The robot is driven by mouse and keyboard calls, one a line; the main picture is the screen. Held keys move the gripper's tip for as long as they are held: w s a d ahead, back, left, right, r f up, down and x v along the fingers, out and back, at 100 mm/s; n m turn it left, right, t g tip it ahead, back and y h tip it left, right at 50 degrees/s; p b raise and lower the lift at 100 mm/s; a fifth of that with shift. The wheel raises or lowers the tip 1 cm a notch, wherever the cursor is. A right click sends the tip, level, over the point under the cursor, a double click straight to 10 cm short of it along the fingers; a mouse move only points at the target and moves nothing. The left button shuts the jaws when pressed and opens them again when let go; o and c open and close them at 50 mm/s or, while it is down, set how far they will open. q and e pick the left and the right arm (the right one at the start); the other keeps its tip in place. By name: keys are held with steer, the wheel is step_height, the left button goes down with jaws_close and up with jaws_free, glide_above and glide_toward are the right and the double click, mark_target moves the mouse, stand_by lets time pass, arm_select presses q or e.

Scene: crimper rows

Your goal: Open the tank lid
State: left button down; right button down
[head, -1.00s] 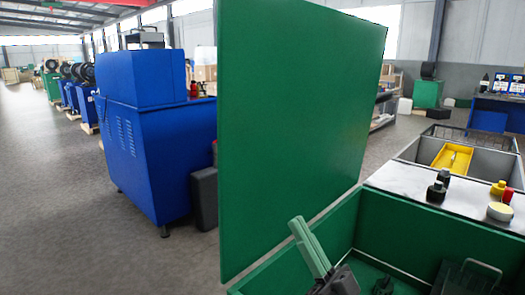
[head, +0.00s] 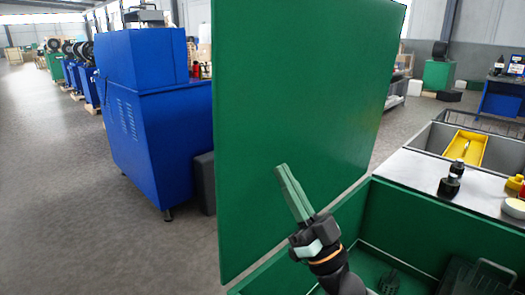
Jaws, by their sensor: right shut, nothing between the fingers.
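The tank lid (head: 300,95) is a large flat green panel standing upright at the left side of the green tank (head: 400,220). The tank is open at the top, and its inside shows at the lower right. My right gripper (head: 282,172) has pale green fingers, shut together with nothing between them. It is in front of the lid's inner face, above the tank's opening, pointing up and a little left. I cannot tell whether the fingertips touch the lid. My left gripper is not in view.
A blue machine (head: 150,120) stands at the left behind the lid. Dark items lie in the tank. The floor at far left is clear.

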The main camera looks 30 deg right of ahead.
mark_target(252, 148)
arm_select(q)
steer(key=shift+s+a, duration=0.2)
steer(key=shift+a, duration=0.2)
arm_select(e)
steer(key=shift+w+a+r, duration=0.25)
steer(key=shift+w+r, duration=0.15)
steer(key=shift+w, duration=0.55)
steer(key=shift+w+a+r, duration=0.3)
steer(key=shift+w+r, duration=0.15)
steer(key=shift+w, duration=0.5)
steer(key=shift+w+a+r, duration=0.25)
steer(key=shift+w+r, duration=0.15)
steer(key=shift+w, duration=0.55)
